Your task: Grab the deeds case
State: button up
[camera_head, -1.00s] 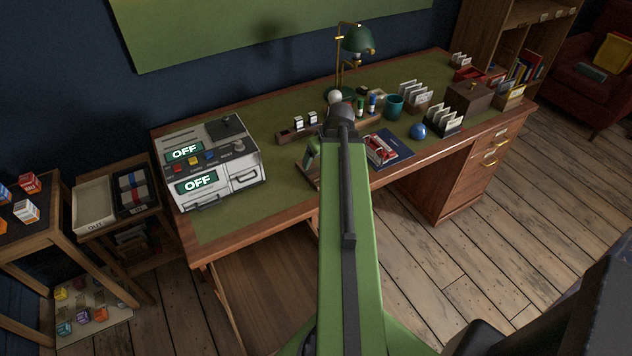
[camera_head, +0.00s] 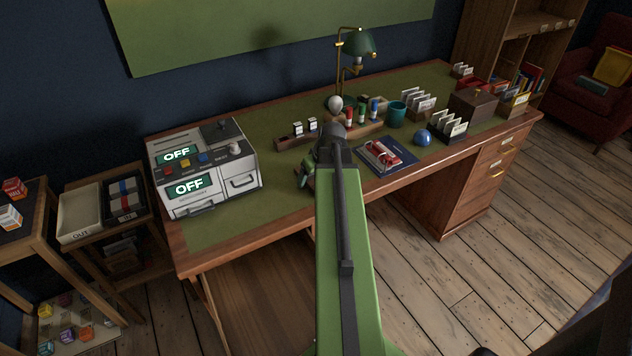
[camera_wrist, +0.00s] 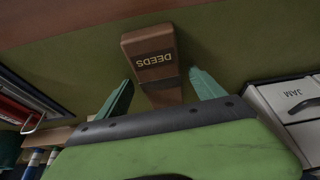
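The deeds case is a small brown box (camera_wrist: 152,50) with "DEEDS" in gold letters, upside down in the wrist view. It lies on the green desk top. My gripper (camera_wrist: 160,80) is open, its two green fingers on either side of the near part of the case in that view, with gaps visible. I cannot tell how far above the desk the fingertips are. In the head view my gripper (camera_head: 307,174) is over the front middle of the desk, and my arm mostly hides the case.
A grey machine with two "OFF" displays (camera_head: 203,165) stands left of my gripper. Behind are a rack of coloured bottles (camera_head: 362,126) and a lamp (camera_head: 356,45). Bare green desk top lies beside the machine.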

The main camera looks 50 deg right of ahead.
jog(key=c, duration=1.5)
jog(key=shift+r+p, duration=0.6)
notch_tip(320, 180, up, 4)
jog(key=p, duration=0.4)
jog(key=shift+s, duration=0.1)
jog(key=s+d+r+p, duration=0.2)
jog(key=s, duration=0.1)
jog(key=s+d+r+p, duration=0.2)
jog(key=s, duration=0.1)
jog(key=s+d+r+p, duration=0.1)
jog(key=s+d, duration=0.1)
jog(key=s, duration=0.1)
jog(key=shift+s+d+r+p, duration=0.2)
jog(key=shift+d+r+p, duration=0.15)
jog(key=shift+r+p, duration=0.05)
